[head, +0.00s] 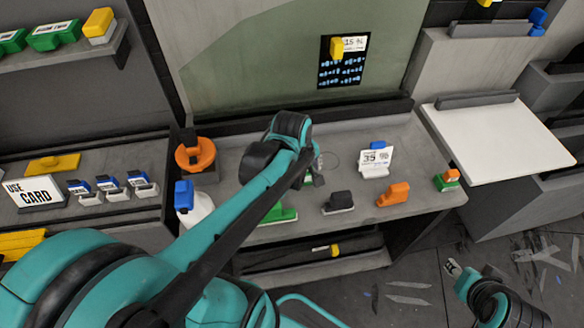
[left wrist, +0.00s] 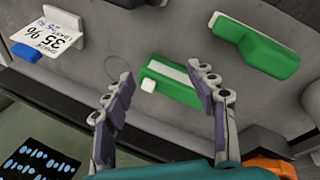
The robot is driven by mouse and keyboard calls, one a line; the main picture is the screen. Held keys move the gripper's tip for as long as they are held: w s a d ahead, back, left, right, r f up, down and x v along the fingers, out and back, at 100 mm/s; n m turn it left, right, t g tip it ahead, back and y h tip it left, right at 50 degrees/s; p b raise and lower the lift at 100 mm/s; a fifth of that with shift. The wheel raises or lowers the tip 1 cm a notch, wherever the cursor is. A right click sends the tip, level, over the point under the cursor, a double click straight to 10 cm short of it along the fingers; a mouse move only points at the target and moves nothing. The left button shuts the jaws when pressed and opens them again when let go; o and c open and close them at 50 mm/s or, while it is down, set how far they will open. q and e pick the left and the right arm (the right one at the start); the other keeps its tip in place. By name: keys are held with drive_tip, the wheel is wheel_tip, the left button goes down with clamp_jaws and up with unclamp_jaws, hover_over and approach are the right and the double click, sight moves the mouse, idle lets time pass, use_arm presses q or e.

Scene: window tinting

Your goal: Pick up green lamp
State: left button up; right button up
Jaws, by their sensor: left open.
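A green block-shaped item with a white stripe and a small white knob (left wrist: 158,84) lies on the grey bench, between my open left fingers in the left wrist view. In the head view only a sliver of it (head: 316,180) shows behind my left wrist. A second green item (left wrist: 255,48), on a pale base, lies to the upper right; it also shows in the head view (head: 278,214). I cannot tell for certain which is the lamp. My left gripper (left wrist: 160,82) is open and empty, pointing down at the striped item. My right gripper (head: 454,268) is low at the right, its jaws unclear.
On the bench stand a 35 % card (head: 376,160), a dark block (head: 338,202), an orange block (head: 393,195), an orange tool (head: 196,155) and a white bottle with a blue top (head: 191,203). A glass panel (head: 280,60) rises behind. Scraps litter the floor at right.

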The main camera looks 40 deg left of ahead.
use_arm(q)
drive_tip(key=a+n+p, duration=0.1)
drive_tip(key=a+n, duration=0.1)
drive_tip(key=n, duration=0.1)
drive_tip(key=w+a+n+g+p, duration=0.1)
drive_tip(key=a+n+p, duration=0.1)
drive_tip(key=n, duration=0.1)
drive_tip(key=w+a+n+g+h+p, duration=0.1)
drive_tip(key=a+n, duration=0.1)
drive_tip(key=n, duration=0.1)
drive_tip(key=shift+f+n, duration=0.35)
drive_tip(key=shift+n, duration=0.05)
drive_tip(key=shift+a+f+n+p, duration=0.35)
drive_tip(key=shift+a+f+n, duration=0.1)
drive_tip(key=shift+n, duration=0.35)
drive_tip(key=f+b, duration=0.1)
drive_tip(key=f, duration=0.1)
drive_tip(key=f+b, duration=0.1)
drive_tip(key=f, duration=0.2)
drive_tip(key=f+b, duration=0.1)
drive_tip(key=f, duration=0.1)
drive_tip(key=shift+w+d+f, duration=0.15)
drive_tip(key=shift+w+f, duration=0.25)
clamp_jaws()
use_arm(e)
wheel_tip(320, 180, up, 3)
drive_tip(key=shift+f, duration=0.1)
